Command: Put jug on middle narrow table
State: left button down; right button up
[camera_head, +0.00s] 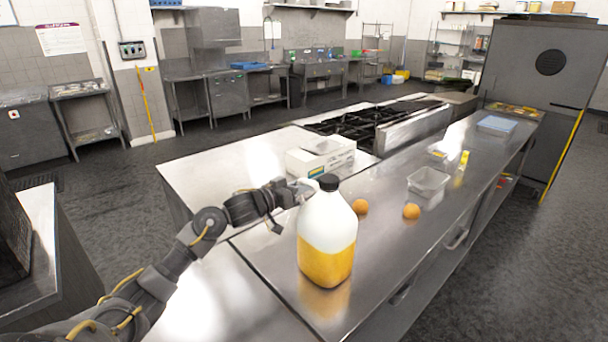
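The jug (327,225) is a large clear-white bottle with a black cap and orange liquid in its lower part. It is upright over the near part of the long narrow steel table (385,240), with its reflection just below it. I cannot tell whether its base touches the top. My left arm comes in from the left, and my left gripper (299,191) is at the upper left side of the jug, by its neck. The jug partly hides the fingers, so I cannot tell whether they grip it. My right gripper is out of view.
Two oranges (411,211) and (360,206) lie right of the jug. Beyond them are a clear plastic container (428,181) and a small yellow bottle (463,160). A white box (321,157) stands behind, near the black stove (362,124). The table's near right stretch is clear.

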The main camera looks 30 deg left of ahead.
pick_arm(q)
jog(key=shift+r, duration=0.25)
jog(key=c, duration=1.7)
grip_release()
jog(key=shift+s+d+f, duration=0.1)
jog(key=shift+f, duration=0.35)
jog(key=o, duration=0.4)
jog(key=shift+r, duration=0.1)
jog(key=shift+s, duration=0.1)
jog(key=shift+s, duration=0.25)
jog(key=shift+b+v, duration=1.6)
jog(key=shift+v, duration=4.15)
